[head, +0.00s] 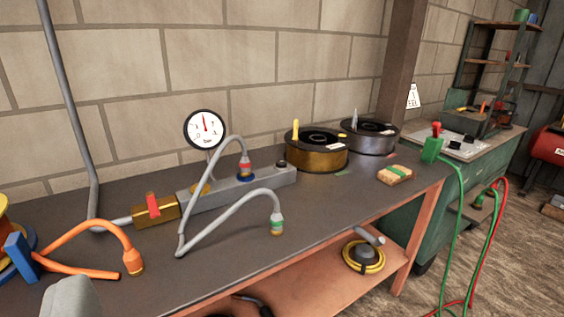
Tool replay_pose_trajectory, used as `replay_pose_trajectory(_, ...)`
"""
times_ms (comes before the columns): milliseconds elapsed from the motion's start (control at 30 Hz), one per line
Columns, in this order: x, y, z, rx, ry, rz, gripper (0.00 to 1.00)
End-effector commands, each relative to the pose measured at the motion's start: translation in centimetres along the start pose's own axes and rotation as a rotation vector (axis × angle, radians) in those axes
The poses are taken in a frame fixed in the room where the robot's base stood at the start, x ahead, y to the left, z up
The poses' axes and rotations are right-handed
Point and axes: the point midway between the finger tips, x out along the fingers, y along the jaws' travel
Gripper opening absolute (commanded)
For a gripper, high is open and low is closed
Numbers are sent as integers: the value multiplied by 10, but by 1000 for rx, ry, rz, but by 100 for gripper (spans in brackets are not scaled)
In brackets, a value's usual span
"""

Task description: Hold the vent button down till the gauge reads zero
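The round white gauge (205,129) with a black rim stands on the grey manifold block (225,187) on the bench. Its red needle points almost straight up, near the middle of the scale, off the scale's ends. A small dark button (282,163), which looks like the vent button, sits on top of the block's right end with nothing touching it. A pale grey rounded piece (72,299) at the bottom left edge looks like part of my gripper. It is well apart from the button; its fingertips are not clearly shown.
A brass valve with a red handle (152,206) joins the block's left end. Grey hoses with red (246,166) and green (277,224) couplings arch in front of the block. An orange hose (105,232) lies left. Two reels (318,152) stand behind right. Bench (330,210) front is partly clear.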

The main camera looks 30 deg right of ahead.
Motion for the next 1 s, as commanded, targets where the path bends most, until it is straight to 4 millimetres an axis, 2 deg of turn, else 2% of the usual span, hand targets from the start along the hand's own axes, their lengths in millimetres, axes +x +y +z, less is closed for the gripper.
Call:
replay_pose_trajectory(33,0,0,0,0,0,0,16)
replay_pose_trajectory(100,0,0,0,0,0,0,2)
replay_pose_trajectory(133,0,0,0,0,0,0,0)
replay_pose_trajectory(1000,0,0,0,0,0,0,0)
